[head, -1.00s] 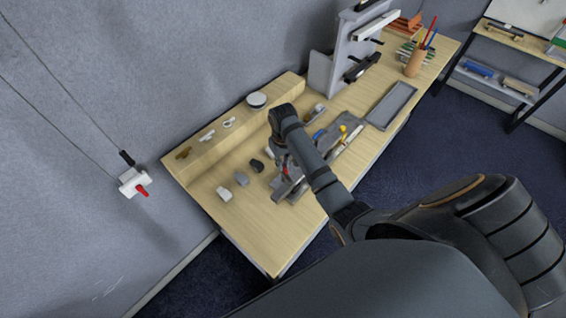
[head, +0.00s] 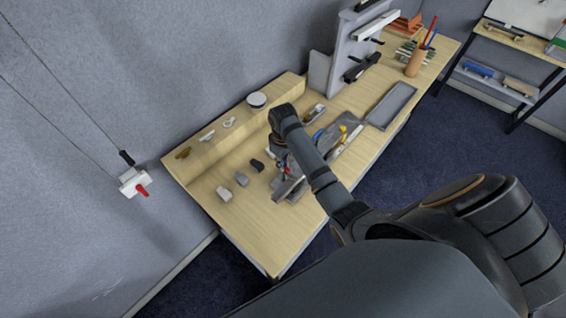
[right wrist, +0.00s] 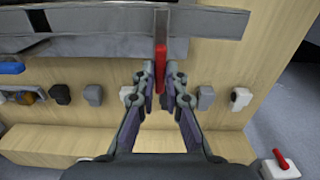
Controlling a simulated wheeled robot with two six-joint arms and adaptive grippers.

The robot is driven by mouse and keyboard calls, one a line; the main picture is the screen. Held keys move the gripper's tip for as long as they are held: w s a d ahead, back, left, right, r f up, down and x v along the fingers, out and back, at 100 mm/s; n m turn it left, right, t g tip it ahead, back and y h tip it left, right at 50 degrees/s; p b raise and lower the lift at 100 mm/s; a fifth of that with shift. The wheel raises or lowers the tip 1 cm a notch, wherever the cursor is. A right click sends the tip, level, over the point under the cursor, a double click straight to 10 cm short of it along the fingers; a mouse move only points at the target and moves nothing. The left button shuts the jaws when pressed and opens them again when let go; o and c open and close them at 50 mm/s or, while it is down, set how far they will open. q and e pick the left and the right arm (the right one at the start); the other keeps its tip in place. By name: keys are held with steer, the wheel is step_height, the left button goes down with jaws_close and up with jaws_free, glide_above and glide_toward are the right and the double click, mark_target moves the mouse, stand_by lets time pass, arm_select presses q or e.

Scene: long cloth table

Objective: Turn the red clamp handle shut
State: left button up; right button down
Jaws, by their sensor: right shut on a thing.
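The red clamp handle (right wrist: 161,60) stands between the fingers of my right gripper (right wrist: 160,78) in the right wrist view, and the gripper is shut on it. In the head view the handle shows as a small red patch (head: 286,170) beside my right gripper (head: 280,158), partly hidden by the arm. The grey clamp body (head: 290,189) sits on the wooden table under my forearm. A long grey bar of it (right wrist: 110,47) crosses the top of the wrist view. My left gripper is not in view.
Several small knobs, such as a grey one (head: 224,194), lie left of the clamp on the table (head: 262,232). A white box with a red lever (head: 133,183) is at the wall. A grey tray (head: 391,105) and a tall grey stand (head: 338,62) are further back.

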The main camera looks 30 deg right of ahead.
steer(key=c, duration=1.4)
jaws_free()
steer(key=shift+r, duration=0.15)
step_height(320, 180, up, 7)
steer(key=shift+r, duration=0.15)
